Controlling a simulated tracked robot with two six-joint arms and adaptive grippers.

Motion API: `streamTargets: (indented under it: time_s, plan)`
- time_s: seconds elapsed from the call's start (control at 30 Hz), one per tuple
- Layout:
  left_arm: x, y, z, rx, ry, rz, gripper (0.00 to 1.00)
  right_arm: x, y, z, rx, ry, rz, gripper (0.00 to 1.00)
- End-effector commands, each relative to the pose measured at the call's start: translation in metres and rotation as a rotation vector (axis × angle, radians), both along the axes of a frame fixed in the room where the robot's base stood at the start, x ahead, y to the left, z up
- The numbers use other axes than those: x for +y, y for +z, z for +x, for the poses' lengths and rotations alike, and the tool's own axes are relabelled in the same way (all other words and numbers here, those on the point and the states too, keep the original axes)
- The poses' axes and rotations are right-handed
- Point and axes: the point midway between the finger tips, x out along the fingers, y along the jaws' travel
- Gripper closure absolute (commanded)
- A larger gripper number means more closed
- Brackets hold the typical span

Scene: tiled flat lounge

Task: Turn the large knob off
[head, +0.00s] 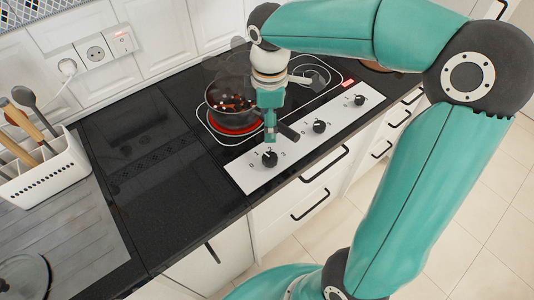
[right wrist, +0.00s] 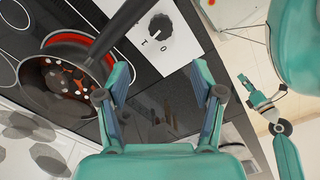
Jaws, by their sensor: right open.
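The white control panel (head: 300,150) on the hob carries three dark knobs. The large knob (head: 269,158) is at its near left end, with numbers around it; its exact setting is too small to read. My right gripper (head: 270,136) points down just above and behind this knob, apart from it. In the right wrist view, the fingers of my right gripper (right wrist: 157,92) are spread and empty, and the large knob (right wrist: 160,27) lies beyond them. My left gripper (right wrist: 255,93) shows small at the right of that view; its jaw opening is unclear.
A pot (head: 228,95) with food stands on a glowing red burner, its handle (head: 287,131) reaching close beside my right gripper. Two further knobs, the middle (head: 319,126) and the far one (head: 359,100), sit to the right. A utensil holder (head: 55,170) is at left.

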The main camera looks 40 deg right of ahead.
Motion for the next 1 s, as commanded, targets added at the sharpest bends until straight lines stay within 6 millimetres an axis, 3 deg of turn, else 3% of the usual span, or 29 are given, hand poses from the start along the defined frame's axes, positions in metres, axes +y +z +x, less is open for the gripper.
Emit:
streamTargets:
  time_s: [0.3,0.5,0.7,1.0]
  plan:
    - [0.000,-0.001,0.000,-0.001,0.000,0.000,0.60,-0.002,-0.072,-0.004,0.007,-0.008,0.002,0.33]
    - [0.000,-0.002,0.000,-0.001,0.000,0.000,0.60,-0.002,-0.107,-0.004,0.005,-0.008,0.003,0.33]
    - [0.000,-0.002,0.000,-0.001,0.000,0.000,0.60,-0.003,-0.124,-0.004,0.002,-0.009,0.002,0.33]
    - [0.000,-0.002,0.000,-0.001,0.000,0.000,0.60,-0.003,-0.128,-0.003,0.000,-0.009,0.003,0.33]
